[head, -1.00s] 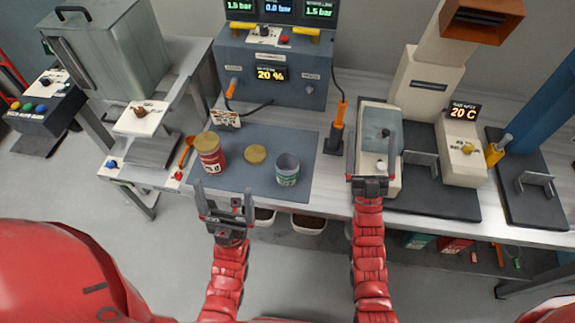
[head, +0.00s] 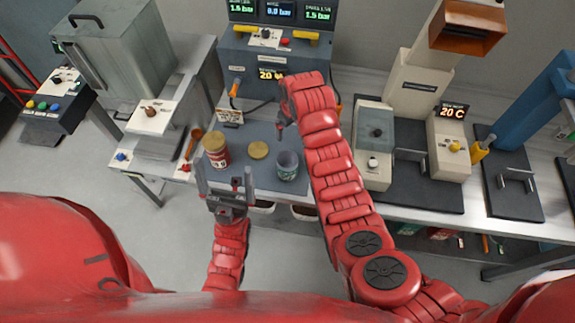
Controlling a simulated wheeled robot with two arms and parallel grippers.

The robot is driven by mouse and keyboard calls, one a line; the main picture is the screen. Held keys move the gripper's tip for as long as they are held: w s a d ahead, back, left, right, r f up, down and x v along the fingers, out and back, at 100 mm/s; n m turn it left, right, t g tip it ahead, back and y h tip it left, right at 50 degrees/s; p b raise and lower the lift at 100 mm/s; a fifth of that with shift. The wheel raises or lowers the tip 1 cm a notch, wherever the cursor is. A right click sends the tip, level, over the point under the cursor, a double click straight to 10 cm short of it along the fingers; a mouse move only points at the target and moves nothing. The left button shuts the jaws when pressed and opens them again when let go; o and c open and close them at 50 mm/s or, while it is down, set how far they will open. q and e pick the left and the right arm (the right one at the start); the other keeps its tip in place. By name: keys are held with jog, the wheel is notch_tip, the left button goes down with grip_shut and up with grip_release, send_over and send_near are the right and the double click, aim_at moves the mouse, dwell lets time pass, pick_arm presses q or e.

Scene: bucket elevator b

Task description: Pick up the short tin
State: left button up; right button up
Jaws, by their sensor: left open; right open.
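The shorter tin (head: 287,172) is grey with a green label and an open top. It stands upright on the dark blue mat (head: 262,187). A taller red tin with a gold top (head: 216,153) stands at the mat's left, and a flat gold lid (head: 258,150) lies between them. My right gripper (head: 281,138) is over the back of the mat, above and behind the shorter tin, partly hidden by its own arm; it is open and holds nothing visible. My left gripper (head: 224,172) is open and empty near the mat's front left, in front of the red tin.
A grey control box (head: 252,58) with displays stands behind the mat. A wooden-handled spoon (head: 194,138) lies left of the red tin. The bench's front edge lies close to the tins.

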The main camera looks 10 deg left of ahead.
jog(key=s+r+g, duration=0.3)
jog(key=s, duration=0.2)
jog(key=b, duration=1.1)
send_over(287, 166)
jog(key=s, duration=0.2)
jog(key=shift+n+h, duration=0.4)
notch_tip(287, 166, down, 12)
jog(key=shift+s+d+f, duration=0.1)
jog(key=shift+f, duration=0.05)
jog(key=f+p, duration=0.3)
jog(key=f, duration=0.1)
jog(key=shift+s+d, duration=0.1)
jog(key=shift+d, duration=0.15)
jog(key=shift+a+f, duration=0.1)
jog(key=shift+f, duration=0.5)
jog(key=shift+c, duration=0.2)
jog(key=c, duration=0.9)
